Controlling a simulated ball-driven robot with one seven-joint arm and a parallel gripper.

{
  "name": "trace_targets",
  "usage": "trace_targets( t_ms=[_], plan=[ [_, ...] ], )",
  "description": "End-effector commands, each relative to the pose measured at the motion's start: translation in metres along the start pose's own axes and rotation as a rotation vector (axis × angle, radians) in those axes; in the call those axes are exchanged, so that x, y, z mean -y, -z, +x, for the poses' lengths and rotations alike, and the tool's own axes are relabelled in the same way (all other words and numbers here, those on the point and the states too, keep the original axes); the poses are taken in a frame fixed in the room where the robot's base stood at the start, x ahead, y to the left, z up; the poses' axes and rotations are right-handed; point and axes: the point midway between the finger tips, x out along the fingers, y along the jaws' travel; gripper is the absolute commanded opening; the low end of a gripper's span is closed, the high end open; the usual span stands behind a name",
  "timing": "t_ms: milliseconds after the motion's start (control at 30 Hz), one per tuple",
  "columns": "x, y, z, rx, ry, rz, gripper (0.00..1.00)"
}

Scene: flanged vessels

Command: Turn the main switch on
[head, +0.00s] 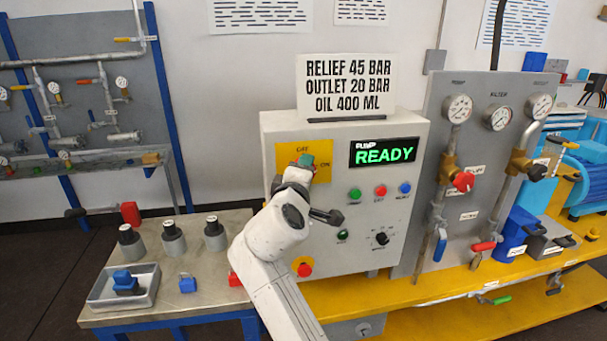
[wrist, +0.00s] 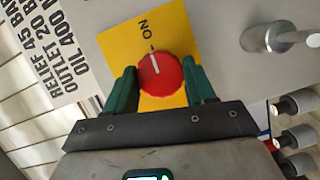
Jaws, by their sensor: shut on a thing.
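The main switch is a round red knob (wrist: 160,74) on a yellow plate (wrist: 122,38), clear in the wrist view. Its white pointer line points roughly toward the ON label (wrist: 145,29). My gripper (wrist: 160,80) has green fingers, one on each side of the knob, shut on it. In the head view my gripper (head: 304,162) is at the yellow plate (head: 287,148) and largely hides the knob. OFF and ON show around it.
Green, red and blue buttons (head: 380,190) and a black selector (head: 382,238) are right of my arm. A red button (head: 304,267) sits low on the cabinet. A gauge panel (head: 480,150) stands right; a side table (head: 200,265) with a tray is left.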

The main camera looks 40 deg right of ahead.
Motion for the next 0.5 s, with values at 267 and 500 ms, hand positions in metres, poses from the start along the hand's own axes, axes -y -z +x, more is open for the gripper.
trace_targets(
  t_ms=[267,500],
  plan=[
    [0.0021,-0.0017,0.0006,0.004,0.004,0.000,0.68],
    [0.0010,-0.0009,0.0003,0.002,0.002,0.000,0.80]
  ],
)
